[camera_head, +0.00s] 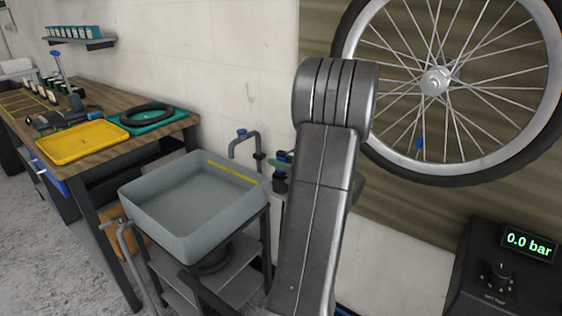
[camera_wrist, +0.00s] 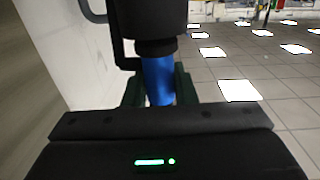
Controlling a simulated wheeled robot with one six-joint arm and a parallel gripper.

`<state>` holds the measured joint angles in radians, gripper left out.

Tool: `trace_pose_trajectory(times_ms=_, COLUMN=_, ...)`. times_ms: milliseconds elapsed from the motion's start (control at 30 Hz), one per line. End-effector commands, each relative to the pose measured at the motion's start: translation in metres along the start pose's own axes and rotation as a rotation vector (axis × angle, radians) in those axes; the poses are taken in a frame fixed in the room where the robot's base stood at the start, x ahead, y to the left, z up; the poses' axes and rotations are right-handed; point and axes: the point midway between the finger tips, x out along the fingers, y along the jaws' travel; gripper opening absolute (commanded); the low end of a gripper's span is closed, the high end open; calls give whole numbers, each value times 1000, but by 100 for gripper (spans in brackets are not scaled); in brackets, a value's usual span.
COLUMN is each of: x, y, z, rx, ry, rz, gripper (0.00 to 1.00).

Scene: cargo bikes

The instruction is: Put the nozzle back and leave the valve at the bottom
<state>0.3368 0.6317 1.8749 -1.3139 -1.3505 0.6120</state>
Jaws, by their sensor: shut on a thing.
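In the wrist view my gripper (camera_wrist: 159,92) has its green fingers shut on the blue part of the nozzle (camera_wrist: 158,72), with a black body above it. In the head view my arm hides most of the gripper; green and dark parts show just left of it, but I cannot tell them apart clearly. The wheel (camera_head: 364,142) is mounted against a wooden panel on the right. A blue piece, seemingly the valve (camera_head: 420,144), is low on the wheel, left of straight below the hub. The nozzle's holder is not clearly seen.
A dark inflator box (camera_head: 510,290) reading 0.0 bar stands at lower right. A grey basin (camera_head: 160,222) on a stand is left of my arm. A workbench (camera_head: 95,172) with a yellow tray (camera_head: 84,146) and a teal tray (camera_head: 178,120) stands further left.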

Motion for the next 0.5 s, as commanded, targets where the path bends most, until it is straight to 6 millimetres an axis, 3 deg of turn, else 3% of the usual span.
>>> trace_pose_trajectory(times_ms=500, x=0, y=0, z=14, rx=0, ry=1, rz=0, gripper=3)
